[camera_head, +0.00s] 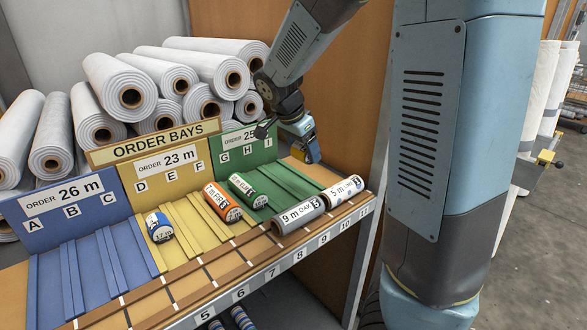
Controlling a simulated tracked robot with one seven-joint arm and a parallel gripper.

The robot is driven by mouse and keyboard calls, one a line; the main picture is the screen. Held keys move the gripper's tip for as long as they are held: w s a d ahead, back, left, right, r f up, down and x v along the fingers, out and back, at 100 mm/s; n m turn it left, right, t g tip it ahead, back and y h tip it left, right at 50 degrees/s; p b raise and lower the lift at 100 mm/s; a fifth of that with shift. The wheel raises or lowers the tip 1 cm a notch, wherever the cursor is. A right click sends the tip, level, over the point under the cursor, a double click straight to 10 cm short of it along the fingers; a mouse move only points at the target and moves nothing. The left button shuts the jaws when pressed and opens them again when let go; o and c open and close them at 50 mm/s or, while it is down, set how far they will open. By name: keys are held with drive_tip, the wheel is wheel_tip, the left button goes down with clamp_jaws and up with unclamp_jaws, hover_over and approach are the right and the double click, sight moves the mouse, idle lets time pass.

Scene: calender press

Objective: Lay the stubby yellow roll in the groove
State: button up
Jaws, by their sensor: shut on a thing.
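My gripper (301,136) is at the upper centre, above the right end of the shelf. The held roll is in front of the wood panel, right of the green bay (266,178) with grooves G, H and I. The fingers are small and partly hidden. Grooves between raised strips also run down the yellow bay (196,222) and the blue bay (93,270). The picture does not show which groove is meant.
A white-blue roll (158,226) and an orange roll (222,201) lie in the yellow bay. A green roll (248,190) lies in the green bay. Large white rolls (121,85) are stacked behind.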

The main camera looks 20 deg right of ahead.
drive_tip(key=w+f, duration=0.5)
drive_tip(key=w+a+f, duration=0.1)
drive_tip(key=w+f, duration=0.1)
drive_tip(key=w, duration=0.1)
drive_tip(key=shift+w+f, duration=0.35)
drive_tip(key=shift+f, duration=1.5)
drive_tip(key=o, duration=1)
